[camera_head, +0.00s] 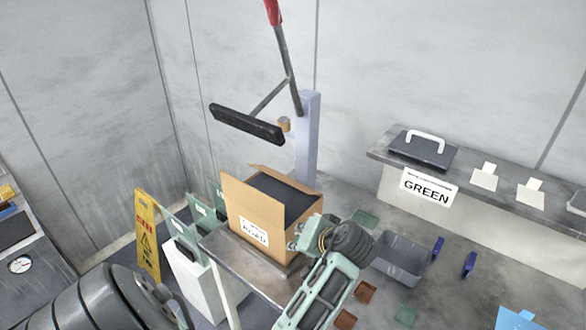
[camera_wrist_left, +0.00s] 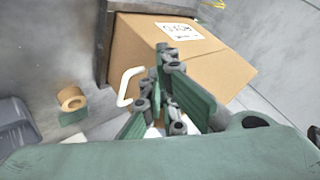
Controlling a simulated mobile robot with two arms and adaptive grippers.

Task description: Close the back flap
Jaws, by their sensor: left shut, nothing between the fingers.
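A cardboard box (camera_head: 262,217) with a white label stands open on a small metal table. Something dark (camera_head: 283,189) fills its open top. A thin cardboard flap (camera_head: 296,179) shows along the far edge, raised rather than lying across the opening. My left gripper (camera_head: 303,234) is at the box's right side, below the top edge, its fingers shut and empty. In the left wrist view the shut fingers (camera_wrist_left: 166,75) show in front of the cardboard box (camera_wrist_left: 150,45), whose label appears upside down. I cannot tell whether they touch it. My right gripper is not in view.
A grey bin (camera_head: 401,258) stands to the right. A yellow floor sign (camera_head: 147,235) is at the left. A shelf with a GREEN sign (camera_head: 428,187) runs at back right.

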